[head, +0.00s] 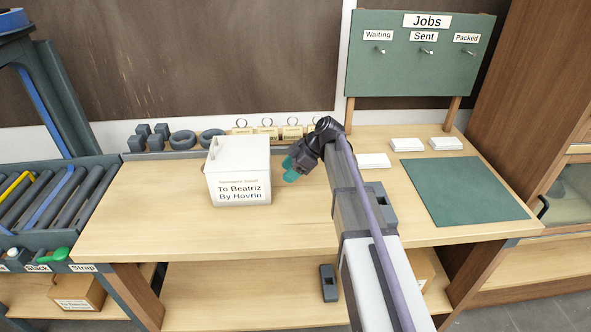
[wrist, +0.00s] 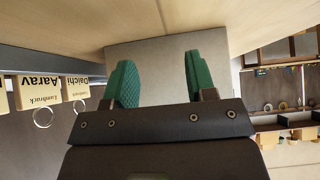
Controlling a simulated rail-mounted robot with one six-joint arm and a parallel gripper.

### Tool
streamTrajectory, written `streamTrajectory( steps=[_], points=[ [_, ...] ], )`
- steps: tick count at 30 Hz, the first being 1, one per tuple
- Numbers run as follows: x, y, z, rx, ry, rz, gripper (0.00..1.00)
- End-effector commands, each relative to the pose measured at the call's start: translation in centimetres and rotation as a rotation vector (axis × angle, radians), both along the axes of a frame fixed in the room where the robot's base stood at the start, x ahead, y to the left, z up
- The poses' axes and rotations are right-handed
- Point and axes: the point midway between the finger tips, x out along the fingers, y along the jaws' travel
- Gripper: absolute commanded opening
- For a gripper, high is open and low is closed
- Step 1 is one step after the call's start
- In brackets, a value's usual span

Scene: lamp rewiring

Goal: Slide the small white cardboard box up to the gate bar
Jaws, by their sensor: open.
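The white cardboard box (head: 238,172), labelled "To Beatriz By Hovrin", stands upright on the left half of the bench. My gripper (head: 289,170), with green fingers, is just right of the box, with a small gap seeming to show in the head view. In the wrist view, my gripper (wrist: 160,75) is open and empty, and a grey, shaded face of the box (wrist: 150,53) fills the space beyond its fingers. I cannot tell whether the fingertips touch it. A blue bar (head: 56,197) lies across the rollers at the left; I cannot tell whether it is the gate bar.
The roller conveyor (head: 92,190) adjoins the bench's left end, under a dark frame (head: 62,100). Bare bench top (head: 140,205) lies left of the box. Grey weights and rings (head: 183,140) and name tags (head: 266,132) line the back. A green mat (head: 465,188) lies right.

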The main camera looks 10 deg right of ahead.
Motion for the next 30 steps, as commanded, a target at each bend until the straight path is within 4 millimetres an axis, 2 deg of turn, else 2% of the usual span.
streamTrajectory(
  steps=[1,2,16,30],
  points=[
    [0.0,0.2,-1.3,0.000,0.000,0.000,0.51],
    [0.0,0.3,-1.4,0.000,0.000,0.000,0.51],
    [0.1,0.6,-1.0,0.000,0.000,0.000,0.51],
    [1.2,6.5,-1.0,-0.001,0.000,0.001,0.51]
  ],
)
